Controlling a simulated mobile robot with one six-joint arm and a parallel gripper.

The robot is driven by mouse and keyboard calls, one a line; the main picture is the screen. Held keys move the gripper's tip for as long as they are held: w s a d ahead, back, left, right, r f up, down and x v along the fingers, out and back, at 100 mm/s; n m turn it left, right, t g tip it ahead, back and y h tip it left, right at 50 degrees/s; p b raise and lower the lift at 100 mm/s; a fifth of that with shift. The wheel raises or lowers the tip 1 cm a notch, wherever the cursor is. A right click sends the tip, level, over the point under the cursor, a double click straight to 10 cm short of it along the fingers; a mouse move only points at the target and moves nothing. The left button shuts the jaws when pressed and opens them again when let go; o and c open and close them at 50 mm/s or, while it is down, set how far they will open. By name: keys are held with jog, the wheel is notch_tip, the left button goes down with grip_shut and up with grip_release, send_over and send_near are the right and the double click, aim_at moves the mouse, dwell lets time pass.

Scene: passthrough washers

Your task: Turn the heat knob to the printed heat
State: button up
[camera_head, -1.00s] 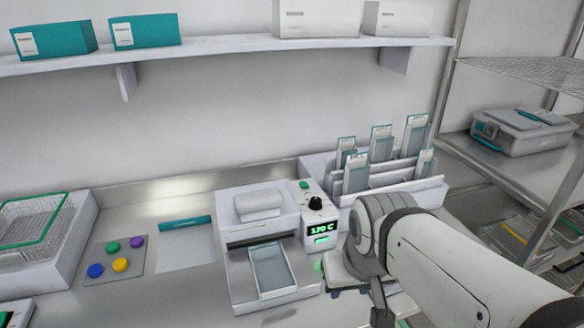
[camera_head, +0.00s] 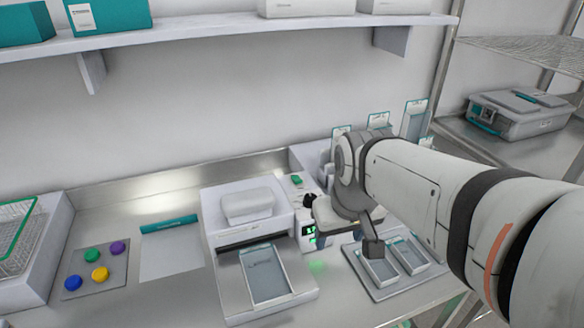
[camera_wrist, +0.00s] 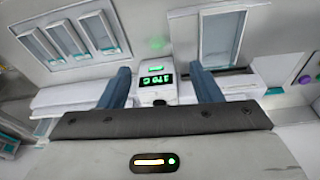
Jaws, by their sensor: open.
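The heat sealer (camera_head: 225,225) stands on the counter with a pouch (camera_head: 267,275) lying on its front. The black heat knob (camera_head: 308,200) is on top of its control box, just left of my gripper in the head view. The green display (camera_head: 309,233) is partly hidden by my gripper there; in the wrist view the display (camera_wrist: 159,81) reads 170 C. My gripper (camera_head: 326,222) is open beside the knob and appears empty; its blue fingers (camera_wrist: 160,72) frame the display in the wrist view. Contact with the knob cannot be told. The printed heat is not readable.
A tray of pouches (camera_head: 385,287) lies right of the sealer. A rack of pouches behind is partly hidden by my arm. Coloured discs (camera_head: 100,273) and a wire basket (camera_head: 15,240) are at left. A shelf (camera_head: 230,43) runs above.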

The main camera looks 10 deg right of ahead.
jog(key=w+n+g, duration=0.1)
jog(key=w+n, duration=0.2)
jog(key=w, duration=0.9)
jog(key=n+g, duration=0.2)
jog(key=n, duration=0.1)
send_over(310, 197)
jog(key=f, duration=0.3)
jog(key=shift+s, duration=0.2)
jog(key=shift+w+f, duration=0.1)
jog(key=shift+w, duration=0.15)
jog(key=shift+f, duration=0.35)
notch_tip(310, 197, down, 7)
jog(key=shift+f+p, duration=0.1)
jog(key=shift+p, duration=0.6)
